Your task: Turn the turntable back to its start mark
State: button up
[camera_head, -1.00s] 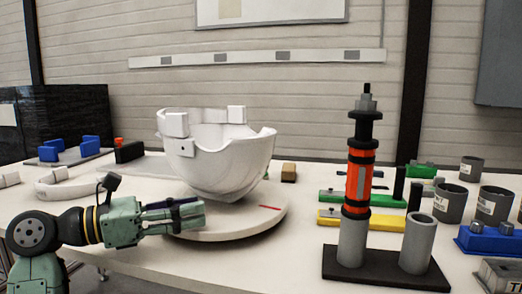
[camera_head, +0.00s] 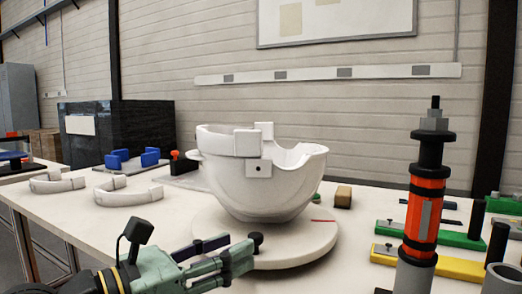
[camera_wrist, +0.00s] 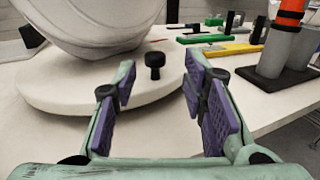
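The turntable (camera_head: 300,257) is a round white disc on the table, with a short red line (camera_head: 322,220) on its right part. A black knob (camera_head: 256,238) stands at its front edge. A white helmet shell (camera_head: 265,195) rests on the disc, open side up. My gripper (camera_head: 240,246) is at the disc's front left, close to the knob. In the wrist view my gripper (camera_wrist: 160,82) is open and empty, its purple-padded fingers apart. There the knob (camera_wrist: 155,66) lies ahead, in line with the gap. I cannot make out a separate start mark on the table.
An orange and black tool (camera_head: 425,205) stands upright in a holder at right. Green and yellow bars (camera_head: 455,267) lie beyond it. White curved bands (camera_head: 128,194) and blue blocks (camera_head: 130,159) lie at left. A small brown block (camera_head: 343,196) sits behind the disc.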

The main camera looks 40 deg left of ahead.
jog(key=s+d+r+m+h+p, duration=0.2)
jog(key=s+d+r+m+h, duration=0.1)
jog(key=d+r+h, duration=0.3)
jog(key=s+d+r+m+h+p, duration=0.1)
jog(key=s+d+r+m+h, duration=0.3)
jog(key=d+r+h, duration=0.3)
jog(key=shift+s+r+m+h+p, duration=0.35)
jog(key=shift+r+m+h, duration=0.55)
jog(key=shift+r+h, duration=1.4)
jog(key=shift+w+f, duration=0.1)
jog(key=shift+f, duration=0.1)
jog(key=shift+c, duration=0.4)
